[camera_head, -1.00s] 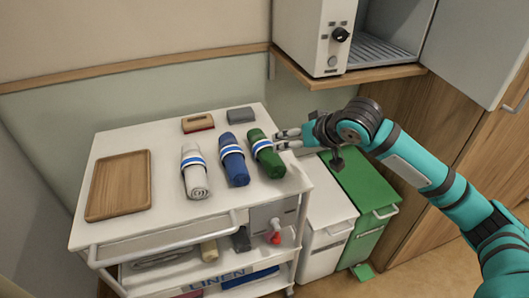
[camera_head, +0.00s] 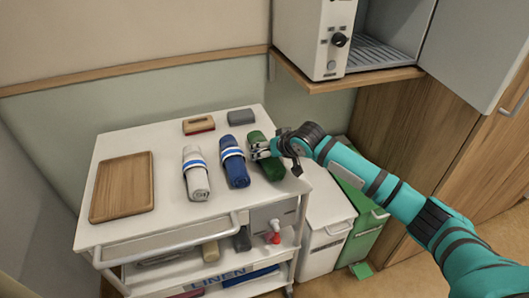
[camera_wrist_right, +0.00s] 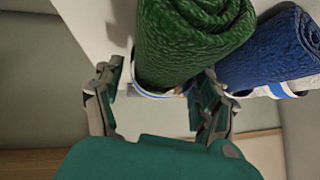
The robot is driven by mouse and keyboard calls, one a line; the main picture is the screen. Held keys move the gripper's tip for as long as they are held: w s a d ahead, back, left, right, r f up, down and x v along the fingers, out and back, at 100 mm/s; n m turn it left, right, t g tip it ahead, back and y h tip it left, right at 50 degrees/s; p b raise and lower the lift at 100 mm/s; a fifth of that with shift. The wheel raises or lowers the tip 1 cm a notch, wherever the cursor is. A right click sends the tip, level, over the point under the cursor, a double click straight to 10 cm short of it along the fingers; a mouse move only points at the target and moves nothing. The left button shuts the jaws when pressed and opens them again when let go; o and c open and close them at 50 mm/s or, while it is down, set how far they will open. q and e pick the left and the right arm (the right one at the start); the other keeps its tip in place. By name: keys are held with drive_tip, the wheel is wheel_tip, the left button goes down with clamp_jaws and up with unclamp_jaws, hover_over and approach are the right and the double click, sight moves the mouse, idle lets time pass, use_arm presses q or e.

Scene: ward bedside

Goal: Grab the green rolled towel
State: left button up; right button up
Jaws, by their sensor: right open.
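The green rolled towel (camera_head: 271,167) lies at the right end of the row on the white cart top, with a white and blue band around it. My right gripper (camera_head: 262,148) is at the towel's banded middle, coming from the right. In the right wrist view the green towel (camera_wrist_right: 192,36) reaches between the two fingers of my right gripper (camera_wrist_right: 161,78). The fingers are open, one on each side of the towel. The gripper partly covers the towel's band. My left gripper is not in view.
A blue rolled towel (camera_head: 236,170) lies close on the left of the green one, and a white one (camera_head: 196,180) beyond it. A wooden tray (camera_head: 122,186), a brush (camera_head: 198,125) and a grey block (camera_head: 241,117) are also on the cart (camera_head: 165,215). Bins (camera_head: 325,222) stand right.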

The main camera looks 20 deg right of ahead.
drive_tip(key=shift+x, duration=1.1)
drive_tip(key=c, duration=1)
drive_tip(key=shift+r, duration=0.1)
